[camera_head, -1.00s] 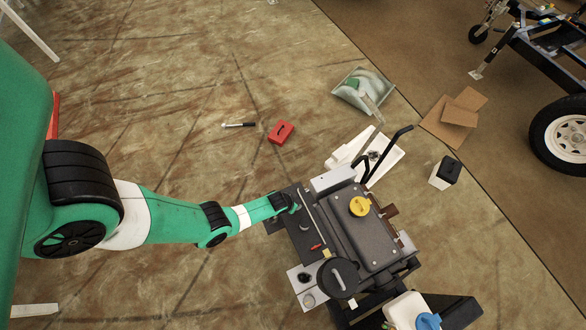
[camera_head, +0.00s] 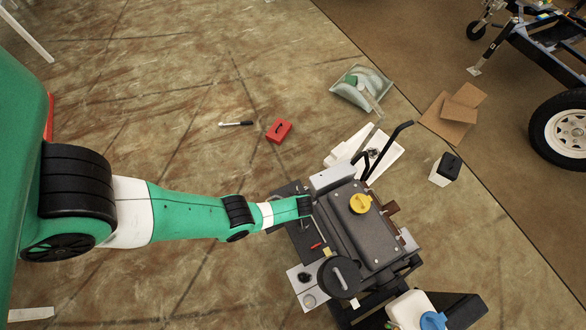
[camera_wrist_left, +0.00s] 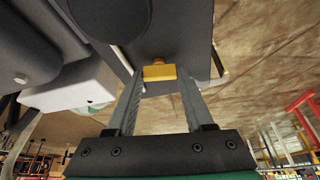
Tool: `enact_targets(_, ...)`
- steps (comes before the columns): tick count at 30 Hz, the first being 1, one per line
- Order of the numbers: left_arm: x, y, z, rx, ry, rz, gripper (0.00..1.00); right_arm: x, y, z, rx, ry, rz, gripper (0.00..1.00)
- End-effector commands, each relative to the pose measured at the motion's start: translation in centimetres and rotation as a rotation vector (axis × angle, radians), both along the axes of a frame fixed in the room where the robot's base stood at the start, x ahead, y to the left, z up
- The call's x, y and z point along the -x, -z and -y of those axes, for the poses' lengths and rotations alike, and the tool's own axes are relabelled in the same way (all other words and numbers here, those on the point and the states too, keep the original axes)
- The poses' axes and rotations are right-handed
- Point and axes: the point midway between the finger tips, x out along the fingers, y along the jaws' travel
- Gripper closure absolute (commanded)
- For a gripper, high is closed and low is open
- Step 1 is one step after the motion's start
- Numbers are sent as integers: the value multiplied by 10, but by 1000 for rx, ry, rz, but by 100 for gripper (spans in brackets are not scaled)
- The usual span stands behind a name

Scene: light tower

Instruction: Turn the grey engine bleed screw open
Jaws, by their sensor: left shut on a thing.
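The engine unit (camera_head: 362,235) is a dark block with a yellow cap (camera_head: 360,203) on top, on the machine at the lower middle of the head view. My left arm reaches its left side, and the arm's end hides the fingers there. In the left wrist view my left gripper (camera_wrist_left: 160,74) is shut on a small yellow block-shaped piece (camera_wrist_left: 159,72). The piece sits against the dark underside or side of the machine (camera_wrist_left: 185,30). I cannot pick out a grey bleed screw. My right gripper is not in view.

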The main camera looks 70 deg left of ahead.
Motion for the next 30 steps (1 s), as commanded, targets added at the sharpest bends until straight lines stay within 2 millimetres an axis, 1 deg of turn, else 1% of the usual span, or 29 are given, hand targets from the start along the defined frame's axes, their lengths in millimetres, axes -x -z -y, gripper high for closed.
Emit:
enact_targets(6, 0, 2, 0, 3, -124, -1, 100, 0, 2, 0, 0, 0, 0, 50)
enact_targets(12, 0, 1, 1, 3, -186, 1, 100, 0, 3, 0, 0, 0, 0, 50)
enact_targets(27, 0, 0, 1, 3, -208, 2, 100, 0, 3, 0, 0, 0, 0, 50)
enact_targets(28, -1, 0, 1, 3, -208, 2, 46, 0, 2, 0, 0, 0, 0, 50)
enact_targets(30, -1, 0, 0, 3, -207, 2, 33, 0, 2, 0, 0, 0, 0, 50)
